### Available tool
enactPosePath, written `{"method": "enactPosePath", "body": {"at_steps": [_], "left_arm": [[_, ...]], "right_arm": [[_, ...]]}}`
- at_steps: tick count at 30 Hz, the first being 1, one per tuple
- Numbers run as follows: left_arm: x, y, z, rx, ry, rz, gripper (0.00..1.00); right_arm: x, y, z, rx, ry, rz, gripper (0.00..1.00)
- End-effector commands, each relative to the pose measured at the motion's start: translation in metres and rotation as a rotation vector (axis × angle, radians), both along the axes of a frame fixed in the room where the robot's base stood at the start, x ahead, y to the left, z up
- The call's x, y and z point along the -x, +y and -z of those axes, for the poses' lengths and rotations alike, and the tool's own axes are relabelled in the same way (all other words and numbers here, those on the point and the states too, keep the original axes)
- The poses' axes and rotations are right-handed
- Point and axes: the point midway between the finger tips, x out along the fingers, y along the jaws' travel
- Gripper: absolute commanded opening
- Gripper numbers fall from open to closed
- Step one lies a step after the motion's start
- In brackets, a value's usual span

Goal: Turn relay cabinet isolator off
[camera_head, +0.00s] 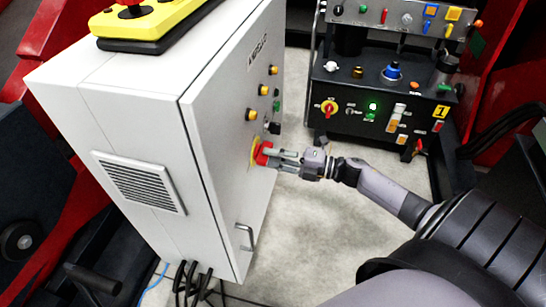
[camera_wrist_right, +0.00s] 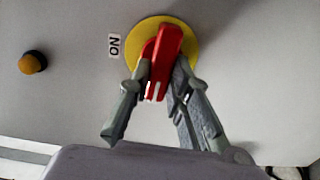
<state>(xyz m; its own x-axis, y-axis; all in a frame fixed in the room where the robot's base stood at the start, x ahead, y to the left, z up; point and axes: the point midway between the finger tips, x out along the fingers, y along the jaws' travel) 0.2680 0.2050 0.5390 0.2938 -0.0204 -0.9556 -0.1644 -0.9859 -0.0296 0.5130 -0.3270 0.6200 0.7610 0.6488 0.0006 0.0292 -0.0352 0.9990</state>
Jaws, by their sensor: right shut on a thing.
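The relay cabinet (camera_head: 200,95) is a tall light grey box at the left of the head view. Its isolator is a red handle (camera_head: 263,153) on a yellow disc on the cabinet's right-hand face. In the right wrist view the red handle (camera_wrist_right: 163,60) stands out from the yellow disc (camera_wrist_right: 183,48), beside a label reading "ON" (camera_wrist_right: 114,46). My right gripper (camera_head: 284,158) reaches the handle from the right. Its two fingers (camera_wrist_right: 160,85) are closed on either side of the red handle. My left gripper is not in view.
Yellow and black push buttons (camera_head: 263,90) sit above the isolator, and a metal door handle (camera_head: 246,237) is below. A black control panel (camera_head: 385,105) stands behind at the right. Black cables (camera_head: 190,280) leave the cabinet's bottom. Pale floor (camera_head: 310,225) is open right of the cabinet.

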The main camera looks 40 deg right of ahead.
Motion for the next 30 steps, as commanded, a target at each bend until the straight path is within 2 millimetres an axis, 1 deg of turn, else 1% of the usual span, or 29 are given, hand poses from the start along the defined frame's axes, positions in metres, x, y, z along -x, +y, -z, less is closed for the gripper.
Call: {"method": "enactPosePath", "body": {"at_steps": [3,20,21,30], "left_arm": [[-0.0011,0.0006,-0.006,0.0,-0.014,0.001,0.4],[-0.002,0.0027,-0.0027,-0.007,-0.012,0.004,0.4],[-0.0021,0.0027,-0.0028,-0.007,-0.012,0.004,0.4],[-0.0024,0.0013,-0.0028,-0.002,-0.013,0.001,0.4]], "right_arm": [[0.0008,0.0006,0.0018,0.026,-0.02,-0.002,0.0],[0.0009,0.0008,0.002,0.05,-0.039,-0.002,0.0],[0.0009,0.0007,0.0021,0.05,-0.039,-0.002,0.2],[0.0004,0.0004,0.0013,0.048,-0.038,-0.001,0.38]]}}
